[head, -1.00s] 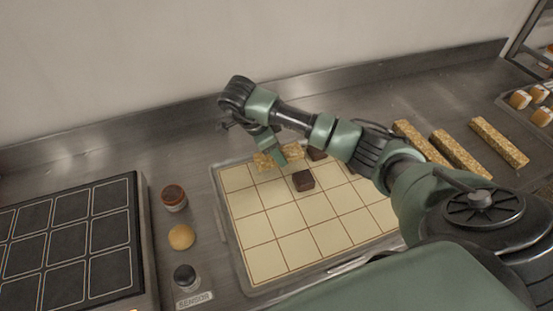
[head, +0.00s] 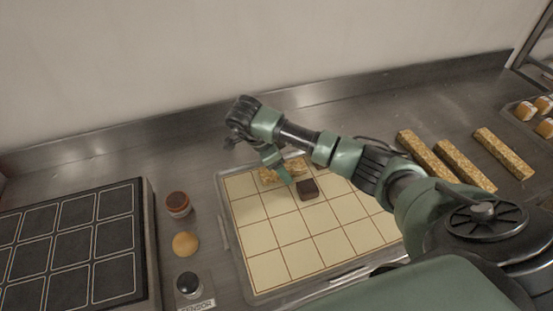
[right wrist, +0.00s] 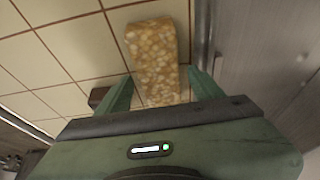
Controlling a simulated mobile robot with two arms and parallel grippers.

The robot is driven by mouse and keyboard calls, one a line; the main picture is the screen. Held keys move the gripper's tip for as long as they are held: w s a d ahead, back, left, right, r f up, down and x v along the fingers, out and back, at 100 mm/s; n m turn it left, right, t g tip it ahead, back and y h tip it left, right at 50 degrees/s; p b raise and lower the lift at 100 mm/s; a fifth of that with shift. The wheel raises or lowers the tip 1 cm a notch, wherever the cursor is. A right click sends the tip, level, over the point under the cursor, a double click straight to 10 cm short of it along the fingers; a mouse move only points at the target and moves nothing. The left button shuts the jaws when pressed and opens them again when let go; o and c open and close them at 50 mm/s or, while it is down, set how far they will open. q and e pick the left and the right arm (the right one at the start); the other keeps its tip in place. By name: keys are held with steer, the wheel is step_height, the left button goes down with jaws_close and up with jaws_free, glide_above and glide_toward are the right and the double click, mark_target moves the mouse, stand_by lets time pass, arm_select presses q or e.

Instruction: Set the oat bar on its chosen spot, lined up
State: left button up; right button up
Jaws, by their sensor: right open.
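The oat bar (head: 297,166), a golden, grainy block, lies on the cream gridded mat (head: 270,262) along its far edge. Part of it is hidden behind my right gripper (head: 277,170) in the head view. In the right wrist view the oat bar (right wrist: 155,50) lies flat, its long sides roughly along the grid lines. My right gripper (right wrist: 160,86) is open, with one green finger on each side of the bar's near end and narrow gaps between. My left gripper is in neither view.
A dark brown block (head: 308,189) sits on the mat close to the bar. Three more grainy bars (head: 502,153) lie on the steel counter at right. A black gridded plate (head: 75,240) is at left, with a jar (head: 178,203), a yellow disc (head: 185,244) and a black-topped knob (head: 188,283) beside it.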

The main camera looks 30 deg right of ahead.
steer(key=b+v, duration=0.1)
steer(key=v, duration=0.1)
steer(key=shift+w+a+r, duration=0.15)
steer(key=shift+r, duration=0.1)
steer(key=p+v, duration=0.2)
steer(key=v, duration=0.7)
steer(key=shift+a+r, duration=0.1)
steer(key=shift+r, duration=0.1)
